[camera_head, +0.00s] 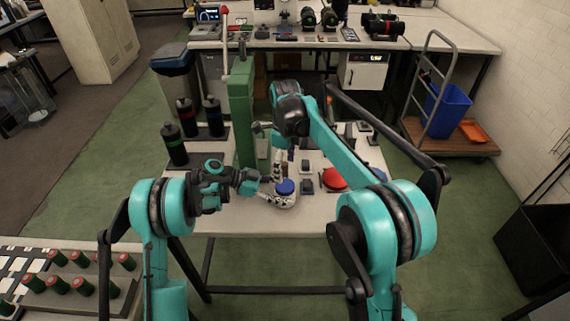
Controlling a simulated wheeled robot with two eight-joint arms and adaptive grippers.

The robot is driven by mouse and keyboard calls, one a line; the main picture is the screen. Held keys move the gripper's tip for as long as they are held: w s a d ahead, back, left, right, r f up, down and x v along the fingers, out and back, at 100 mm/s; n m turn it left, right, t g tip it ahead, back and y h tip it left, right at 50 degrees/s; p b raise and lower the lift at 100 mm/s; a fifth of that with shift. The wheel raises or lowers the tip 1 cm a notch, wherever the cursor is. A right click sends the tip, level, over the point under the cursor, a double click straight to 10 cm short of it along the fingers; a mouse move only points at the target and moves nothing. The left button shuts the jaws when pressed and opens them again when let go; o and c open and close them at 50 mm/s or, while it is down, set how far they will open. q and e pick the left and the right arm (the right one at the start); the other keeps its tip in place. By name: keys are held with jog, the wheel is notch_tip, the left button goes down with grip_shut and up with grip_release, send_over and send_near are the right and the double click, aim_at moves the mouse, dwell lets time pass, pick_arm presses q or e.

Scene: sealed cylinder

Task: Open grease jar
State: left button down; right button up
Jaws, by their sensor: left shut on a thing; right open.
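The grease jar is a small pale container (284,203) with a blue lid (285,187), standing on the near part of the light workbench (230,218). My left gripper (267,190) reaches in from the left at the jar's side and is shut on the jar; its fingertips are small and partly hard to make out. My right gripper (279,172) hangs from the bent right arm just above and behind the lid. It is open, and its fingers are partly lost against the clutter. I cannot tell whether it touches the lid.
A green press (242,110) stands behind the grippers. Dark bottles (174,145) stand at the bench's left. A red round thing (334,178) and small dark blocks lie right of the jar. A trolley with a blue bin (447,110) is farther right. The bench's front left is clear.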

aim_at(285, 185)
notch_tip(285, 185, down, 7)
jog(key=shift+f, duration=0.1)
dwell(0.3)
